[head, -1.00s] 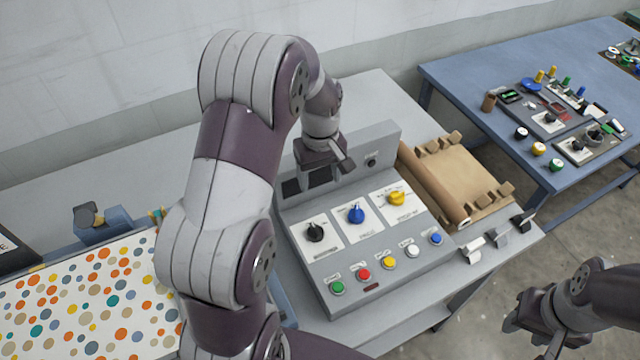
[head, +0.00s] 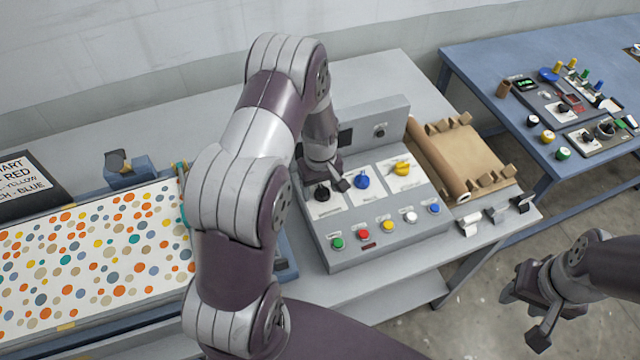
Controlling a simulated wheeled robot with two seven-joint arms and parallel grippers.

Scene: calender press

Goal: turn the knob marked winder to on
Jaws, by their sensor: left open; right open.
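The grey control panel (head: 390,242) carries a black knob (head: 321,193), a blue knob (head: 362,181) and a yellow knob (head: 402,168), each on a white plate. The labels are too small to read, so I cannot tell which is marked winder. My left gripper (head: 327,181) is open, pointing down just over the black knob, with a finger showing on its right side. I cannot tell whether it touches the knob. My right gripper (head: 527,312) is open and empty, off to the right, away from the panel.
Several coloured buttons line the panel's front, including a green one (head: 337,243) and a red one (head: 363,234). A brown roll (head: 437,160) lies right of the panel. A dotted sheet (head: 90,255) lies left. A blue table (head: 470,60) stands at the right.

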